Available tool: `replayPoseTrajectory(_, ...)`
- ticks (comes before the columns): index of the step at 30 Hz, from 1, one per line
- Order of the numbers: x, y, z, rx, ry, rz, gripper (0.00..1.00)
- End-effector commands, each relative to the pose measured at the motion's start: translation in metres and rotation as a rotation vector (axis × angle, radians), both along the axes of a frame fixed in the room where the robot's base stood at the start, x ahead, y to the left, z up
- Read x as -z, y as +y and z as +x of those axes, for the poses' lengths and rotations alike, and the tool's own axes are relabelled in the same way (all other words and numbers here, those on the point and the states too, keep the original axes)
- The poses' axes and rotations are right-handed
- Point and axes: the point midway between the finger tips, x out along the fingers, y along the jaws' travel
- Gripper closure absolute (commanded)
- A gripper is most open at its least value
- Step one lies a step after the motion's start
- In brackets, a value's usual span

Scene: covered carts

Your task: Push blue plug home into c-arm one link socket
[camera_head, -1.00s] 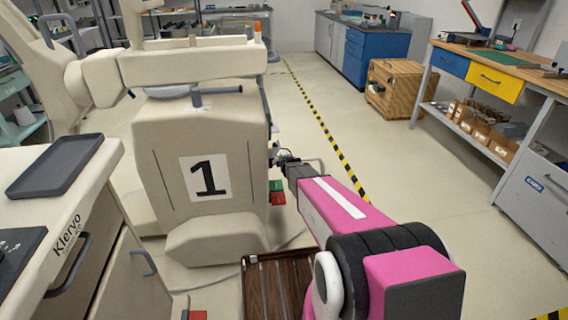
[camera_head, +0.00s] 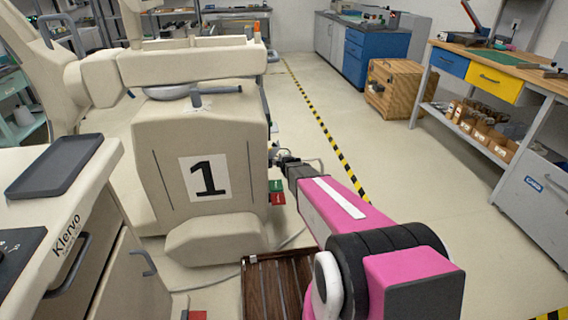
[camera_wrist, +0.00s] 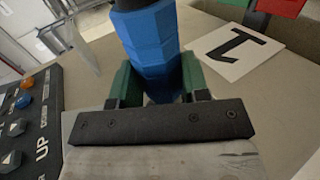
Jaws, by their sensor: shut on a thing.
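The c-arm one cart (camera_head: 200,150), a beige covered unit with a black "1" label (camera_head: 204,177), stands left of centre in the head view. My gripper (camera_head: 284,160) is at its right side face. In the wrist view my gripper (camera_wrist: 158,90) has its green fingers shut on the blue plug (camera_wrist: 152,45), a thick blue faceted body with a dark end at the top edge. The "1" label (camera_wrist: 232,52) lies to the right of the plug there. The link socket and the plug's front end are hidden, so I cannot tell how deep the plug sits.
Red and green blocks (camera_head: 277,192) are on the cart's side below my gripper. A dark slatted wooden surface (camera_head: 275,285) lies below my arm. Open floor (camera_head: 430,200) lies to the right.

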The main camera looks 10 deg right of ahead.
Motion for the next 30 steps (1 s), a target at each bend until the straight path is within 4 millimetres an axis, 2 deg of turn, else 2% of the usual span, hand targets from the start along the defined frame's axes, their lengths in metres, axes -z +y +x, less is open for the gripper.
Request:
replayPoseTrajectory(25,0.000,0.013,0.000,0.000,0.000,-0.001,0.92)
replayPoseTrajectory(26,0.000,0.013,0.000,0.000,0.000,0.000,0.55)
replayPoseTrajectory(27,0.000,0.013,0.000,0.000,0.000,0.000,0.42)
replayPoseTrajectory(28,0.000,0.013,0.000,0.000,0.000,0.000,0.32)
replayPoseTrajectory(30,0.000,0.013,0.000,-0.001,-0.001,0.000,0.28)
